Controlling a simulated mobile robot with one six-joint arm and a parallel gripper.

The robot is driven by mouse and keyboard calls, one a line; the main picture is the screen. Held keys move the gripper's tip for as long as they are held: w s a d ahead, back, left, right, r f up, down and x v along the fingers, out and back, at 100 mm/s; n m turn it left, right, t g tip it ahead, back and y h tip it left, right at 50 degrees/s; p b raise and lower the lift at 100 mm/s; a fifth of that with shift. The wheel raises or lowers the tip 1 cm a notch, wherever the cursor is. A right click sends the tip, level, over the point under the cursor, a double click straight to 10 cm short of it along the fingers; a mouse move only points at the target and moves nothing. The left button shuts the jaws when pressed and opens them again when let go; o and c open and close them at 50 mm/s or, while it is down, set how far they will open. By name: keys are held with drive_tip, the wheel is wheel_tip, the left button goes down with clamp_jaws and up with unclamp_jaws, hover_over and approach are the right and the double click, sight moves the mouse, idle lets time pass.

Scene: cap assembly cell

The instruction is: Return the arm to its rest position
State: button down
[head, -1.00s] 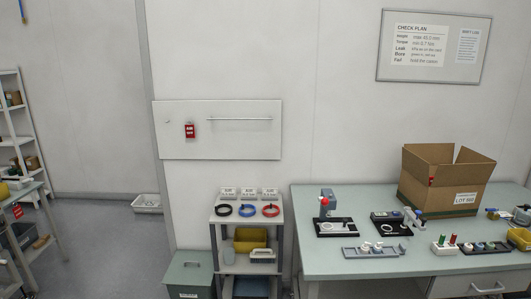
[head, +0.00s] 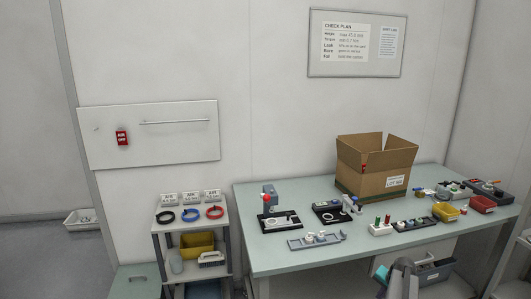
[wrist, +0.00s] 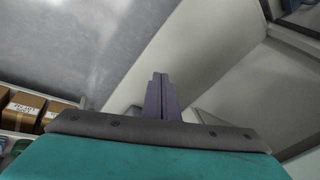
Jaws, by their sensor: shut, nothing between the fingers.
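My gripper (wrist: 160,78) shows in the middle of the wrist view, its two narrow purple-grey fingers close together, with nothing between them. Its dark mounting bar and teal body fill the bottom of that view. Part of my grey and teal arm (head: 402,280) shows at the bottom right of the head view, in front of the workbench. The rest of the arm is out of frame.
The workbench (head: 290,252) carries a cardboard box (head: 375,168), fixtures, a parts tray (head: 316,241) and bins. A small shelf (head: 188,226) with coloured rings stands to its left. In the wrist view, boxes (wrist: 24,110) sit on shelving at the left.

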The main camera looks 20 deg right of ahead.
drive_tip(key=a+f+n+g+y, duration=0.15)
drive_tip(key=a+f, duration=0.35)
drive_tip(key=a, duration=0.7)
drive_tip(key=w+a+f+n+g+y, duration=0.1)
drive_tip(key=a+f+n, duration=0.3)
drive_tip(key=a, duration=0.9)
drive_tip(key=a+f+n+g+y, duration=0.15)
drive_tip(key=a+f, duration=0.45)
drive_tip(key=a, duration=0.6)
drive_tip(key=s+a+f+n+g+h, duration=0.1)
drive_tip(key=s+a+n, duration=0.3)
drive_tip(key=s+a, duration=0.6)
drive_tip(key=s+a+f+n+g+h, duration=0.1)
drive_tip(key=s+a+f+n+g, duration=0.2)
drive_tip(key=s+a, duration=0.8)
drive_tip(key=shift+a+f+n+g, duration=0.4)
drive_tip(key=shift+a+f+g, duration=0.35)
drive_tip(key=shift+a+g, duration=0.1)
